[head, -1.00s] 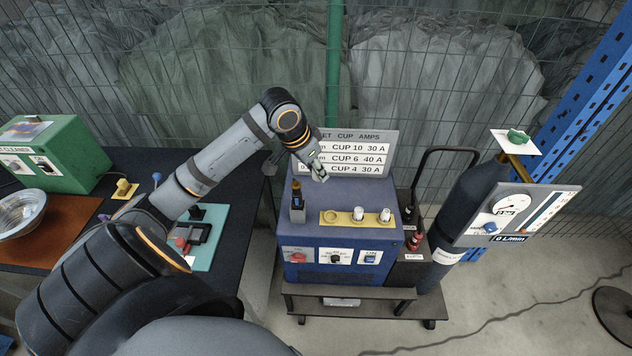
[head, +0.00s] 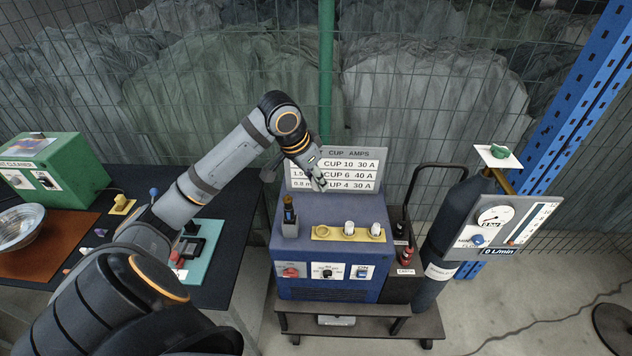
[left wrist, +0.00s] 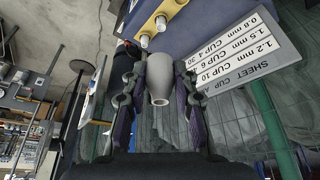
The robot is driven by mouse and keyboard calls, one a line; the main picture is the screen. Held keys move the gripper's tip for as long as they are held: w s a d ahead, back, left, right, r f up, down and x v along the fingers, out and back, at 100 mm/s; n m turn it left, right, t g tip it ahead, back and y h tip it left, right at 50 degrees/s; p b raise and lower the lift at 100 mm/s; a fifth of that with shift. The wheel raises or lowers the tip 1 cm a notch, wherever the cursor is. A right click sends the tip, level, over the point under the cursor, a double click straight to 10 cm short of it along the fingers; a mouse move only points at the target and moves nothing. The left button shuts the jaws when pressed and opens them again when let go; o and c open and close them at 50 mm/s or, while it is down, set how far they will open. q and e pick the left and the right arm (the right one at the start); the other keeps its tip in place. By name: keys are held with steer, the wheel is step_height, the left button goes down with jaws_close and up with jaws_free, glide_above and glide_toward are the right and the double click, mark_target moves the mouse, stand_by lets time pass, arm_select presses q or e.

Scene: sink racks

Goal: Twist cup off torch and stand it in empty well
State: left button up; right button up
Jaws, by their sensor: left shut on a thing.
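My left gripper (head: 318,183) is above the back of the blue welding machine (head: 325,268), in front of the sign. In the left wrist view its fingers (left wrist: 160,95) are shut on a pale grey-white cup (left wrist: 160,72). The torch (head: 290,214) stands upright in a grey holder at the machine's left, with an orange-brown tip and no cup on it. The yellow rack (head: 334,237) lies on the machine top. Its left well (head: 321,231) looks empty; white cups stand in the middle (head: 349,228) and right (head: 376,230) wells. My right gripper is out of view.
A cup-and-amps sign (head: 349,168) stands upright behind the rack. A dark gas cylinder (head: 452,220) with a gauge panel (head: 498,224) stands at the right. A dark workbench (head: 110,222) with a green box (head: 50,170) is at the left.

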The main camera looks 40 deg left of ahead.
arm_select(q)
steer(key=shift+a+r, duration=0.1)
steer(key=shift+r, duration=2)
